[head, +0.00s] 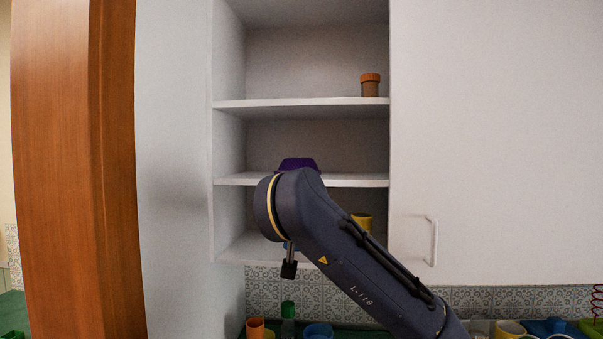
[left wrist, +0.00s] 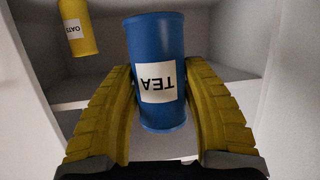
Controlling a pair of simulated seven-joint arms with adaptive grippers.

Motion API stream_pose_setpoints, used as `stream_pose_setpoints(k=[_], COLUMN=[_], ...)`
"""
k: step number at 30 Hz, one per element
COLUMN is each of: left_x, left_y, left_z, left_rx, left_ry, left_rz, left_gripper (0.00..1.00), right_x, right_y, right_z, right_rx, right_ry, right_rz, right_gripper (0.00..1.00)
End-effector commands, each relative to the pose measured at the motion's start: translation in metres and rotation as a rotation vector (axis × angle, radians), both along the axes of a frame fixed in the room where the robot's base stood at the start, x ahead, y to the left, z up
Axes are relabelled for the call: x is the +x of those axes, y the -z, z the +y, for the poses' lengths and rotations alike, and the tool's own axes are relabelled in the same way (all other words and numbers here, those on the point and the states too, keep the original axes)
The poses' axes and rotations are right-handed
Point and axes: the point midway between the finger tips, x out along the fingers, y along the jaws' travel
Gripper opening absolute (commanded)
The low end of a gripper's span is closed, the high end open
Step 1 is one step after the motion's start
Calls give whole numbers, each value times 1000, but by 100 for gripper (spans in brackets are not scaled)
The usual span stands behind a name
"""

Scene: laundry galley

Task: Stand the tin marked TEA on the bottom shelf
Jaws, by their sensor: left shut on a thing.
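The blue TEA tin (left wrist: 156,55) is between the two yellow fingers of my left gripper (left wrist: 160,105), which is shut on it. Its label reads upside down in the left wrist view, as does the label of the yellow tin. In the head view my left arm reaches up to the open cupboard and hides the gripper and nearly all of the tin. The bottom shelf (head: 236,250) shows to the left of the arm. I cannot tell whether the tin touches it. My right gripper is in neither view.
A yellow OATS tin (left wrist: 76,27) stands on the bottom shelf, partly behind my arm in the head view (head: 362,221). A purple thing (head: 298,163) is at the middle shelf. A brown jar (head: 370,85) stands on the upper shelf. A closed door (head: 490,140) is at right.

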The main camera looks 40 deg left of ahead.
Motion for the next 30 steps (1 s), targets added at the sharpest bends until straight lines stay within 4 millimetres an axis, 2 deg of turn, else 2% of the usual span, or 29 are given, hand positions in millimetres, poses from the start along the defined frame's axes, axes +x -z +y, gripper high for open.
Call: stream_pose_setpoints(k=[1,3,9,23,30], left_x=[-4,-9,-18,-19,-10], left_y=[12,25,45,48,48], left_z=[-2,-3,-6,-7,0], left_rx=[-1,-1,0,-1,-1], left_ry=[1,1,2,1,2], left_rz=[-1,-1,-1,-2,-1], left_gripper=[7,7,7,7,7], right_x=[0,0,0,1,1], right_y=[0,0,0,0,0], right_z=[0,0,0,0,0], right_rx=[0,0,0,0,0], right_ry=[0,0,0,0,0], right_rz=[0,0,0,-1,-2], right_gripper=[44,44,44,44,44])
